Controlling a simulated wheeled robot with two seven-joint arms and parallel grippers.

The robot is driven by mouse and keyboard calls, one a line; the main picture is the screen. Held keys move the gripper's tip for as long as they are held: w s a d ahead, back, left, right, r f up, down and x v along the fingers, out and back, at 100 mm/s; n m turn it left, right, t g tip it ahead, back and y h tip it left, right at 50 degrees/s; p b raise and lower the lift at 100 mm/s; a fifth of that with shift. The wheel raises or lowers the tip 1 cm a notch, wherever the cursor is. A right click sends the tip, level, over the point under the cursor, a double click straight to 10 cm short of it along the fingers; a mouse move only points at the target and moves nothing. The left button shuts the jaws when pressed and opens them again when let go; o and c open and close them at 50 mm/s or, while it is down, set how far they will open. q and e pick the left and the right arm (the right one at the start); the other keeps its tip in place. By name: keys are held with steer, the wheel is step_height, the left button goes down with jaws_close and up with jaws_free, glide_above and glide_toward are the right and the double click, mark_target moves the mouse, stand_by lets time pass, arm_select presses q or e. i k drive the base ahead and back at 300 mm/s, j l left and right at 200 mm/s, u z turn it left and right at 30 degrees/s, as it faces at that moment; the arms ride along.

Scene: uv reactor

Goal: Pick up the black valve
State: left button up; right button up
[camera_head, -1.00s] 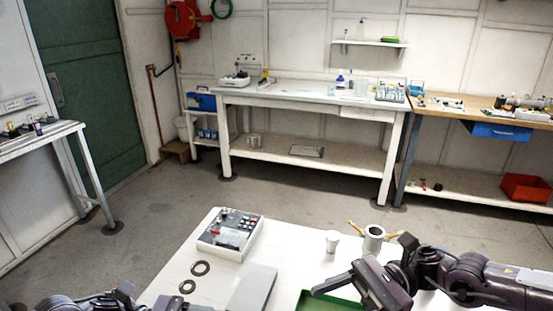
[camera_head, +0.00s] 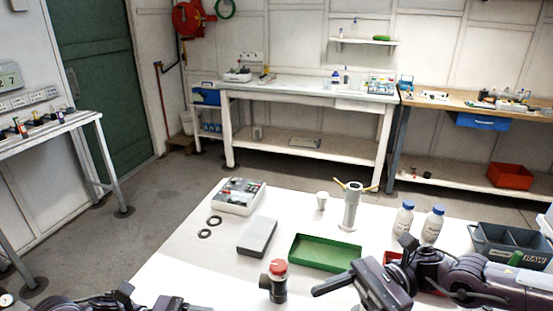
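The black valve (camera_head: 279,290), a dark pipe-like body with a red cap (camera_head: 278,267), stands on the white table near the bottom middle of the head view. My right gripper (camera_head: 338,290) is to the right of the valve and apart from it in the picture. My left gripper (camera_head: 150,301) is at the bottom left, well left of the valve and mostly cut off. Neither gripper visibly holds anything.
On the table are a green tray (camera_head: 296,262), a grey box (camera_head: 257,236), a control box (camera_head: 239,195), two black rings (camera_head: 205,234), a white cup (camera_head: 322,200), a grey stand (camera_head: 351,209), two bottles (camera_head: 403,217) and a divided bin (camera_head: 511,244). Bare table lies left of the valve.

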mark_target(276, 285)
steer(key=k, duration=1.3)
